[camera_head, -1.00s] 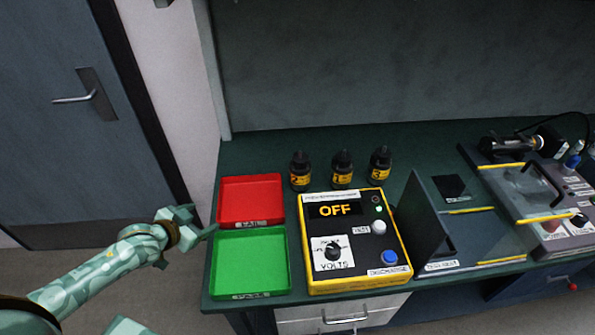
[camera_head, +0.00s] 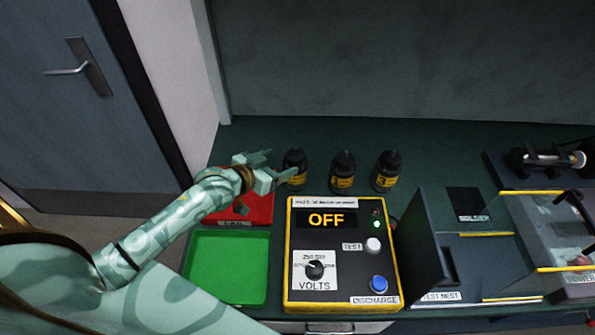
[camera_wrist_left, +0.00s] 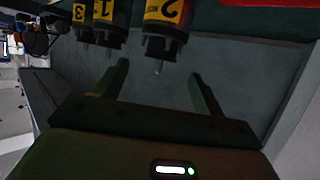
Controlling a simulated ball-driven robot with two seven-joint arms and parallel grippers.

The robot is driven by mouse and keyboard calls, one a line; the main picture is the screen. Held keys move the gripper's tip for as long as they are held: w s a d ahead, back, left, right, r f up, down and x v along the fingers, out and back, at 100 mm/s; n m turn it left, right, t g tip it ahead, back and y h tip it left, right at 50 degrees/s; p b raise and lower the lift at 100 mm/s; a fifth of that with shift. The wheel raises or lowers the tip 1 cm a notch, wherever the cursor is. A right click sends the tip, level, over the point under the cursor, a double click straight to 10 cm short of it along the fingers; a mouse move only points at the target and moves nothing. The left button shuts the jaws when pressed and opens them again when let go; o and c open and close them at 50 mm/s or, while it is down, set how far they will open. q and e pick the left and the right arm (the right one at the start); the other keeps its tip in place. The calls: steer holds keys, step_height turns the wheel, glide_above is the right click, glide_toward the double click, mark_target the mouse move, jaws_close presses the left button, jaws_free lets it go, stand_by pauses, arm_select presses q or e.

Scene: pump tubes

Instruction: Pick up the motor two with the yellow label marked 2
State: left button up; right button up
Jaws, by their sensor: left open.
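Motor two (camera_head: 295,170) is a small black cylinder with a yellow label. It stands upright at the back of the bench, leftmost of three similar motors. In the left wrist view, motor two (camera_wrist_left: 166,18) shows its yellow label marked 2 and a thin shaft. My left gripper (camera_head: 281,165) is open and empty, close to the left of motor two over the back of the red tray. In the left wrist view, the open fingers (camera_wrist_left: 158,82) spread to either side of the line of the shaft, with motor two just beyond the tips. My right gripper is not in view.
Motor one (camera_head: 342,173) and motor three (camera_head: 386,171) stand right of motor two. The red tray (camera_head: 262,207) lies under my left arm, the green tray (camera_head: 226,301) in front of it. The yellow-edged tester (camera_head: 345,245) reads OFF. A test nest (camera_head: 440,297) stands further right.

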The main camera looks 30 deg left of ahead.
mark_target(292, 158)
arm_select(q)
steer(key=x, duration=0.4)
steer(key=shift+s+f+b, duration=0.1)
steer(key=shift+b, duration=0.3)
steer(key=shift+w+d+f, duration=0.1)
steer(key=shift+w+f, duration=0.05)
steer(key=shift+w, duration=0.4)
steer(key=b+x, duration=0.2)
steer(key=x, duration=0.2)
steer(key=shift+w+f, duration=0.2)
steer(key=shift+w, duration=0.2)
steer(key=shift+r, duration=0.1)
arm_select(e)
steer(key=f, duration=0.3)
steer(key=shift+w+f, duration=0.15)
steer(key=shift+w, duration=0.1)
arm_select(q)
jaws_close()
steer(key=shift+r, duration=0.25)
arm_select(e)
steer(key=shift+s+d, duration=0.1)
